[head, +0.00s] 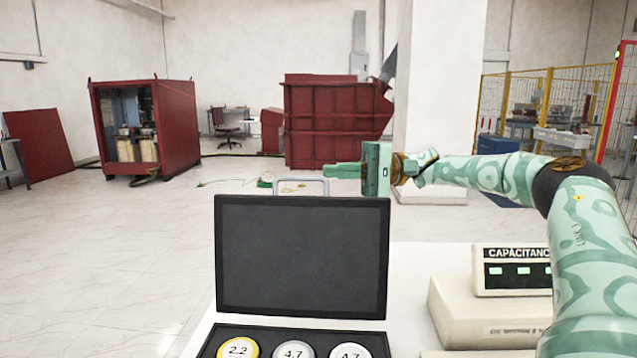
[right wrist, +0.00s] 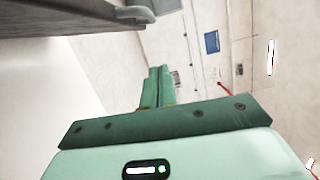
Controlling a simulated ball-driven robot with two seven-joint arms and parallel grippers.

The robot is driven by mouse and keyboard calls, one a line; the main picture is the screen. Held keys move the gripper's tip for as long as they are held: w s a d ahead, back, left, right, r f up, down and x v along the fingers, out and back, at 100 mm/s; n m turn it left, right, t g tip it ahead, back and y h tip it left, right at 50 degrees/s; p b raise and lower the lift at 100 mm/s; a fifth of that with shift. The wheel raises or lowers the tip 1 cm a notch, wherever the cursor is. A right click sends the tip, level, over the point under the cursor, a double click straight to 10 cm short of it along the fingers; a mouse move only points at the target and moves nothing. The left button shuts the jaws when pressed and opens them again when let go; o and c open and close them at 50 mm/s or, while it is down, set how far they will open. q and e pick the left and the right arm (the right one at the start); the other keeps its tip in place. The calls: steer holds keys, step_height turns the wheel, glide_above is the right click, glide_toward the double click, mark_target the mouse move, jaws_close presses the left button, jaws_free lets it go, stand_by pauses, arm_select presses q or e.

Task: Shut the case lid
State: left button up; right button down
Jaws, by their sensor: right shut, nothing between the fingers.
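The case lid (head: 302,256) is a dark panel standing upright, open, in the middle of the head view. The case base (head: 262,330) lies in front of it, with three round labelled parts in it, cut off by the lower edge. A grey handle (head: 301,181) shows at the lid's top. My right gripper (head: 328,170) is shut and empty, pointing left, just above and apparently behind the lid's top edge by the handle. In the right wrist view its fingers (right wrist: 157,88) are together; a dark surface, probably the lid, is at upper left. My left gripper is out of view.
A capacitance meter (head: 511,270) stands on a beige box (head: 480,315) to the right of the case, under my right arm. The white table (head: 415,262) is bare between case and box. Red cabinets stand far behind on the floor.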

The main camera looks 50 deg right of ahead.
steer(key=a, duration=0.2)
steer(key=a+p, duration=0.1)
steer(key=a, duration=0.2)
steer(key=shift+s+a+r, duration=0.1)
steer(key=shift+s+a, duration=0.15)
steer(key=shift+a, duration=0.1)
